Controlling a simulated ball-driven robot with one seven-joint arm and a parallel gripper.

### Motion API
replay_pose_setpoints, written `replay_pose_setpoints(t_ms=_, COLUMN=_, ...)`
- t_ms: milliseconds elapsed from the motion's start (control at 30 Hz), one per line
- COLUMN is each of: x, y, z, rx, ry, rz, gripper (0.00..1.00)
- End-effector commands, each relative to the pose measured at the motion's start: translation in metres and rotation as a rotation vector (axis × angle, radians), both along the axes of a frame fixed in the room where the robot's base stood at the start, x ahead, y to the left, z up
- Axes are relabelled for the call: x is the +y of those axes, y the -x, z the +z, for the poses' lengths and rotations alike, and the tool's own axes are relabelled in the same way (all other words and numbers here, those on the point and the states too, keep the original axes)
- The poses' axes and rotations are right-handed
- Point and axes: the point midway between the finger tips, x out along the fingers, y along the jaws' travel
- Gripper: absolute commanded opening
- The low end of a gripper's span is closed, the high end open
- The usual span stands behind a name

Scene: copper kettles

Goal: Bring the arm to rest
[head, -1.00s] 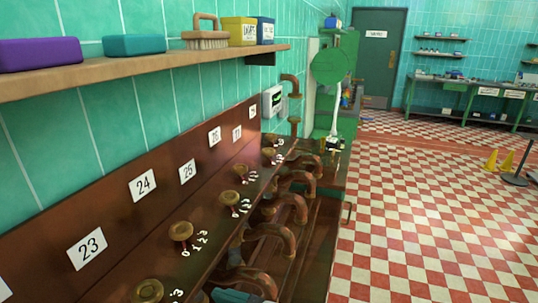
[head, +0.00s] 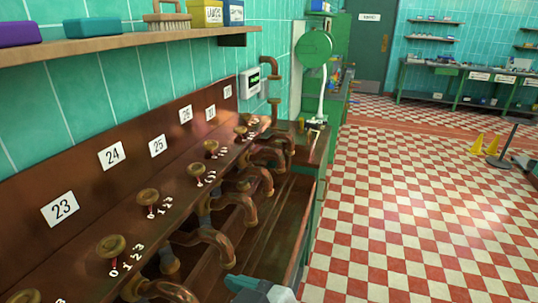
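A teal and grey part of my arm (head: 262,290) shows at the bottom edge of the head view, in front of the brown trough (head: 275,235). I take it to be the end of the arm with my gripper, but most of it is cut off by the frame. Its fingers cannot be made out, so I cannot tell whether it is open or shut. Nothing held is visible.
A counter with brass knobs (head: 148,197) and curved copper pipes (head: 235,205) runs along the left wall. A wooden shelf (head: 120,43) hangs above it. The red and white checkered floor (head: 410,200) at right is clear, except yellow cones (head: 478,144) and a post (head: 507,140).

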Motion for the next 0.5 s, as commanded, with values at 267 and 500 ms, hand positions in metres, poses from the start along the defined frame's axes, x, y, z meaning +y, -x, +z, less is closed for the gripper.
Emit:
replay_pose_setpoints(t_ms=267, x=-0.041, y=-0.008, z=-0.042, rx=0.095, ry=0.068, rz=-0.107, gripper=0.82)
replay_pose_setpoints(t_ms=500, x=-0.103, y=-0.006, z=-0.101, rx=0.237, ry=0.16, rz=-0.262, gripper=0.82)
